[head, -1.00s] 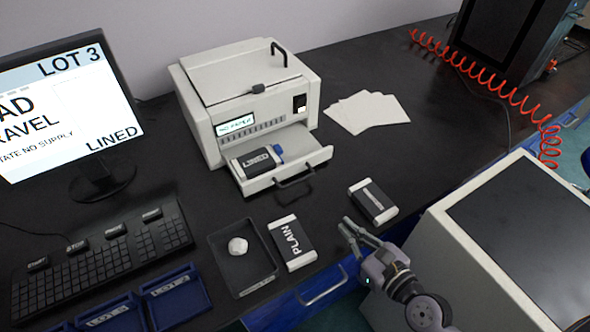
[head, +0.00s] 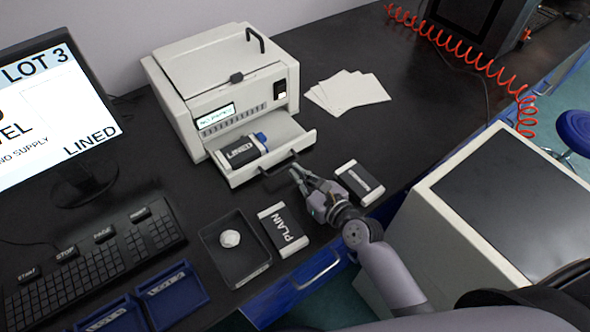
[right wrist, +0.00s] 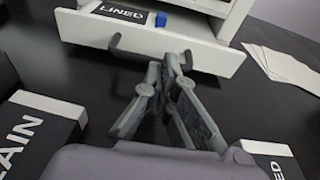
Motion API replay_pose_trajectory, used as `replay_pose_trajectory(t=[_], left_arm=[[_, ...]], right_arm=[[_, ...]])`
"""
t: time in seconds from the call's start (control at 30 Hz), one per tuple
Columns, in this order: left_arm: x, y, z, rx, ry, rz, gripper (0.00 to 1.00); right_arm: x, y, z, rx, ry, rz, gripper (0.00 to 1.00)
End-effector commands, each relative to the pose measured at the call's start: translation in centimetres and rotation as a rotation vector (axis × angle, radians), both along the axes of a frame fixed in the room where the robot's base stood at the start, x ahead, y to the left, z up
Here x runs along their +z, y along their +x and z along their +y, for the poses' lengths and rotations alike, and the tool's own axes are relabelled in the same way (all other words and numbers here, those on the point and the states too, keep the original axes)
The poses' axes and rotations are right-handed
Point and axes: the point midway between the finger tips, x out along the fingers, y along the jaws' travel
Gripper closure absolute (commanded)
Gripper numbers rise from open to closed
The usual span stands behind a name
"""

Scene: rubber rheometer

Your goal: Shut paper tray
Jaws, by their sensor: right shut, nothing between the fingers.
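The paper tray (head: 238,176) is a white drawer pulled out of the front of the white printer-like machine (head: 222,82). A dark cartridge marked LINED (head: 241,150) with a blue end lies in it. The tray has a dark bar handle (head: 283,170), also seen in the right wrist view (right wrist: 133,53). My right gripper (head: 297,174) is shut and empty, just in front of the handle. In the right wrist view its fingertips (right wrist: 174,62) are close to the handle's right part; I cannot tell whether they touch. My left gripper is not in view.
A PLAIN box (head: 286,230) and another dark box (head: 359,183) lie on either side of my right gripper. A black tray (head: 236,270) holds a white lump. White sheets (head: 346,91) lie right of the machine. A keyboard (head: 95,262) and monitor stand left.

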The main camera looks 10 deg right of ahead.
Motion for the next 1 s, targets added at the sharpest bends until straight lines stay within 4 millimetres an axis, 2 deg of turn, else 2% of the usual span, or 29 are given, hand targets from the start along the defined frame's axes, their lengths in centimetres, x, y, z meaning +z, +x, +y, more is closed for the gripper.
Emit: replay_pose_trajectory(t=[0.2, 0.63, 0.77, 1.0], left_arm=[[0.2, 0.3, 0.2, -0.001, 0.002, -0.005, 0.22], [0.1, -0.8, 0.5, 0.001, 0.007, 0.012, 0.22], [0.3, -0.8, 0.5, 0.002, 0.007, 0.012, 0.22], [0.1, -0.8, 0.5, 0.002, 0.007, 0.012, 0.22]], right_arm=[[-0.3, 1.4, 0.6, 0.000, 0.000, 0.001, 1.00], [-0.3, 1.9, 0.7, -0.002, 0.001, 0.000, 1.00], [-0.2, 4.2, 1.5, -0.006, 0.003, -0.002, 1.00], [-0.3, 10.1, 4.0, -0.004, 0.004, -0.001, 1.00]])
